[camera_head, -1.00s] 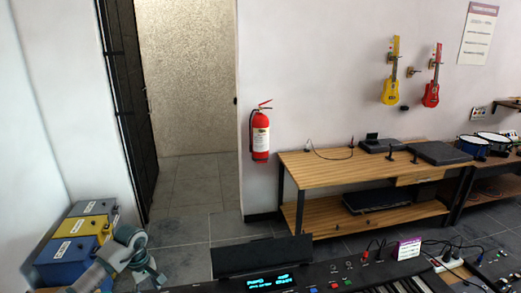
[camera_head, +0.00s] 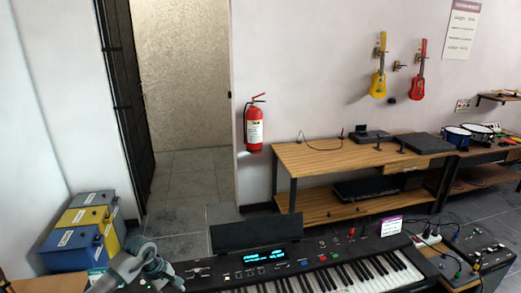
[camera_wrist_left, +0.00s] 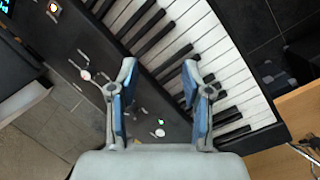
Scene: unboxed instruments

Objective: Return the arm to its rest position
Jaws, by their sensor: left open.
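My left arm comes in at the lower left of the head view, and its grey gripper (camera_head: 160,272) is beside the left end of the black keyboard (camera_head: 292,262). In the left wrist view the two blue-padded fingers of this gripper (camera_wrist_left: 158,78) are spread apart with nothing between them. The keyboard's control panel and its black and white keys (camera_wrist_left: 200,45) lie below and beyond the fingers. How high the gripper is above the keyboard is hard to tell. My right gripper is in neither view.
Blue, yellow and grey boxes (camera_head: 85,232) stand left of my arm. A music stand panel (camera_head: 256,234) rises behind the keyboard. A wooden bench (camera_head: 340,160) with devices stands along the wall. A fire extinguisher (camera_head: 254,126) hangs there. Floor between boxes and bench is open.

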